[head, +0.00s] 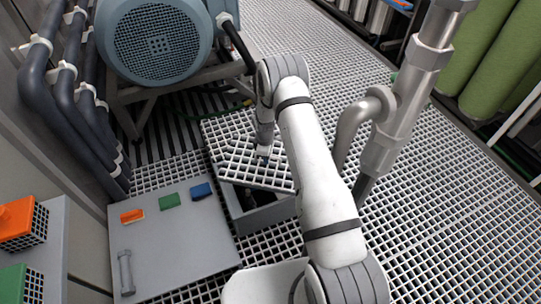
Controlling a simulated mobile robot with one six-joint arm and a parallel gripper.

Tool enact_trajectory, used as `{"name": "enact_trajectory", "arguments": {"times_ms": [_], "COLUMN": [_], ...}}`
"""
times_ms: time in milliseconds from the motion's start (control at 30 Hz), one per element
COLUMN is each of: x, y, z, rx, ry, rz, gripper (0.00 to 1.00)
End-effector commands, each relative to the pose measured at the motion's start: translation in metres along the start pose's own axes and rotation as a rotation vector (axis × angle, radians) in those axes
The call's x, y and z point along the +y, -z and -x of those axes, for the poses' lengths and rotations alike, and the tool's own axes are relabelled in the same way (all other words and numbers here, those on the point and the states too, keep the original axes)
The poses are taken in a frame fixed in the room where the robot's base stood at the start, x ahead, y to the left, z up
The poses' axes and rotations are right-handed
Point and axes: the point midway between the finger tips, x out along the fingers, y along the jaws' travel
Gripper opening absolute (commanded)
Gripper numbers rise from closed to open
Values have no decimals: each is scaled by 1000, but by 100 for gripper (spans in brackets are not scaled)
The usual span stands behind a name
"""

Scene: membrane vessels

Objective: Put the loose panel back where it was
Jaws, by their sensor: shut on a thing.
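The loose panel (232,140) is a square of white floor grating, in the middle of the head view. My gripper (264,153) is shut on it near its middle right. The panel lies askew to the surrounding floor grid and partly covers an opening. Below its near edge shows a grey-walled pit (268,217) with a dark inside. My arm hides the right part of the panel and of the pit. I cannot tell whether the panel rests on the floor or hangs just above it.
A grey plate with a handle (126,272) lies left of the pit, with orange (132,216), green (170,201) and blue (201,191) pieces on it. A blue-grey motor (155,42) stands behind on a frame. A grey pipe (395,110) rises at right. Open grating lies beyond it.

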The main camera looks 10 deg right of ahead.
Motion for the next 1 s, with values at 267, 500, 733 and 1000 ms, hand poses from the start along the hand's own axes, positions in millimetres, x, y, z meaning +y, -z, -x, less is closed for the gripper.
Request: {"name": "enact_trajectory", "arguments": {"times_ms": [267,500,733,1000], "x": [2,2,2,1], "y": [2,3,3,4], "z": [-15,-20,-26,-46], "rx": [-13,-20,-22,-22], "ry": [-10,-12,-11,-10], "rz": [390,569,602,600], "gripper": [0,0,0,0]}}
